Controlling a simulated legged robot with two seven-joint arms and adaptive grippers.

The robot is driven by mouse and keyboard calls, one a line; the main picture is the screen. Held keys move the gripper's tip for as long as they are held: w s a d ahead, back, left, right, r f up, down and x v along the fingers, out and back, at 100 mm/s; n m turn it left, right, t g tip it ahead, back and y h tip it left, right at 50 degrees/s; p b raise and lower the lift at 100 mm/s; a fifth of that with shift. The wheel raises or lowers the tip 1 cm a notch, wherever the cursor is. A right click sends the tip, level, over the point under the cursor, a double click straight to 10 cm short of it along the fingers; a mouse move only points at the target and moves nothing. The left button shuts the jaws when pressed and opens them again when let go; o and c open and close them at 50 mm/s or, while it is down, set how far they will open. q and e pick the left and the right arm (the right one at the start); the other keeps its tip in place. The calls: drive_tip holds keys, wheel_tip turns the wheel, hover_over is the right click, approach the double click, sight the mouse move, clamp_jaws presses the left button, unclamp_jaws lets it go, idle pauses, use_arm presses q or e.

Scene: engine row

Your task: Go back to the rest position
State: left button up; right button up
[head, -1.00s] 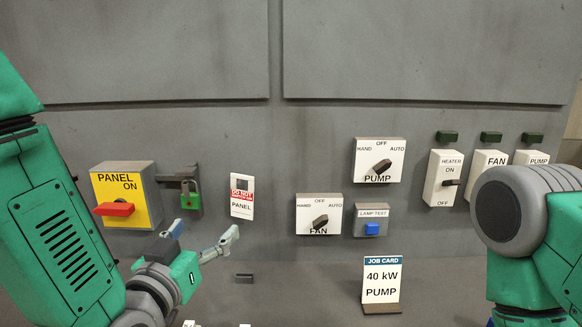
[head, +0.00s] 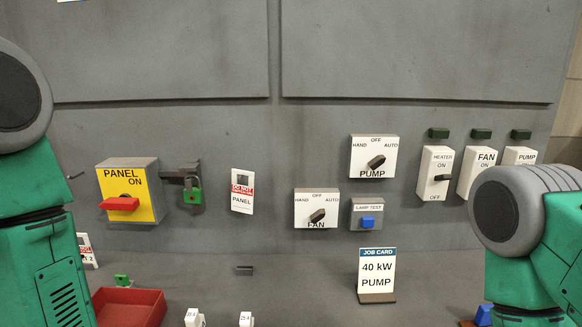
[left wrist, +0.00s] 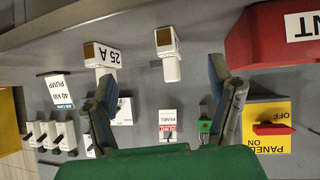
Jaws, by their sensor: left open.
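My left arm stands at the left edge of the head view, and its gripper is out of that picture. In the left wrist view my left gripper (left wrist: 165,110) is open with nothing between its fingers. My right arm shows at the right edge of the head view, with its gripper out of sight. On the wall, the yellow panel switch (head: 146,184) has a red handle (head: 123,203). A green padlock (head: 192,192) hangs on the hasp beside it, and a red-and-white tag (head: 242,191) is to its right.
A red tray (head: 152,309) and several white fuse blocks (head: 194,318) lie on the ledge. A job card (head: 377,271) reads 40 kW pump. Pump (head: 361,148) and fan (head: 302,197) selectors and a lamp test button (head: 367,221) are on the wall.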

use_arm(q)
drive_tip(key=s+a+f+g+y, duration=0.1)
drive_tip(key=s+a+f+g, duration=0.25)
drive_tip(key=s+f, duration=0.4)
drive_tip(key=s+a+f+n+g, duration=0.1)
drive_tip(key=s+a+f+g, duration=0.3)
drive_tip(key=s, duration=0.6)
drive_tip(key=s+a+f+g+y, duration=0.1)
drive_tip(key=s+a+f+g, duration=0.15)
drive_tip(key=s+f, duration=0.5)
wheel_tip(320, 180, down, 7)
drive_tip(key=w+d+b, duration=0.2)
drive_tip(key=b, duration=0.7)
drive_tip(key=shift+m, duration=0.3)
drive_tip(key=shift+r, duration=0.1)
drive_tip(key=shift+w, duration=0.15)
idle(1.3)
